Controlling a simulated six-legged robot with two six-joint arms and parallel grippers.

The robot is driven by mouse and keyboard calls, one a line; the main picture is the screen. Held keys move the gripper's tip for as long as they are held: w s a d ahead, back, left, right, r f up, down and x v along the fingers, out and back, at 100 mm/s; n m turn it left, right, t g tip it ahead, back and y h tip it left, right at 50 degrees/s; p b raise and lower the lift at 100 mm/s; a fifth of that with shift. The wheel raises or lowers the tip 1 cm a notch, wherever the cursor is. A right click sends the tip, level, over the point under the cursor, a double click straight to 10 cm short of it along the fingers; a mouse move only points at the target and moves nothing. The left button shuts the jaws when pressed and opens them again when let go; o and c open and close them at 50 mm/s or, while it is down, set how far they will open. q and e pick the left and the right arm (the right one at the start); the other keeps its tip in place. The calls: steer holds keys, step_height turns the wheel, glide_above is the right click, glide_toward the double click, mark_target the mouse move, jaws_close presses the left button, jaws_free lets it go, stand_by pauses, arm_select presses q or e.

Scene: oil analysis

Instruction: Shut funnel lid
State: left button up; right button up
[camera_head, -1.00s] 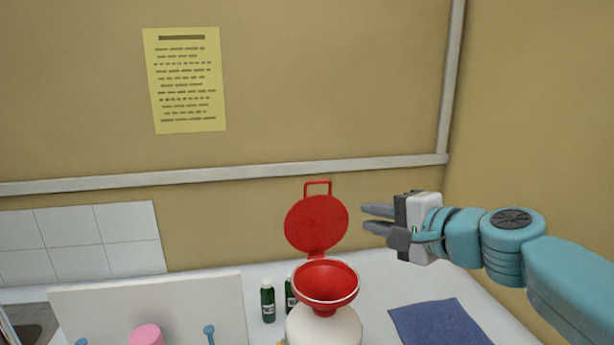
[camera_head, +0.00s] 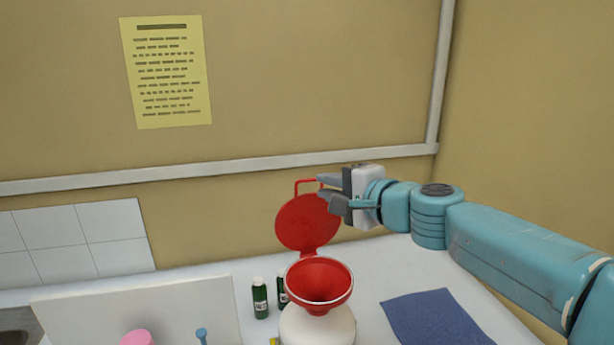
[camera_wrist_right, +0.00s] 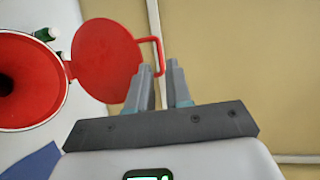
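The red funnel (camera_head: 320,284) sits on top of a white container (camera_head: 316,326) on the counter. Its round red lid (camera_head: 306,222) stands open, tilted up behind the funnel, with a loop handle (camera_head: 298,186) at its top. My right gripper (camera_head: 322,188) is at the lid's upper right edge, beside the handle. In the right wrist view the gripper's fingers (camera_wrist_right: 164,84) are parted by a gap, with the lid (camera_wrist_right: 107,60) to their left and the handle (camera_wrist_right: 156,52) near the fingertips. Contact cannot be told. My left gripper is not in view.
Small dark green bottles (camera_head: 260,298) stand left of the funnel. A blue cloth (camera_head: 436,318) lies to its right. A white board (camera_head: 130,310), a pink object (camera_head: 137,338) and a blue peg (camera_head: 202,336) are at the lower left. The wall is close behind.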

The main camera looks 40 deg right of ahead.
mark_target(310, 181)
steer(key=w, duration=0.2)
steer(key=w+f, duration=0.1)
steer(key=w, duration=0.4)
steer(key=shift+d+f, duration=0.2)
steer(key=shift+d, duration=0.2)
steer(key=shift+s+r, duration=0.15)
steer(key=shift+s, duration=0.15)
jaws_close()
steer(key=shift+w, duration=0.15)
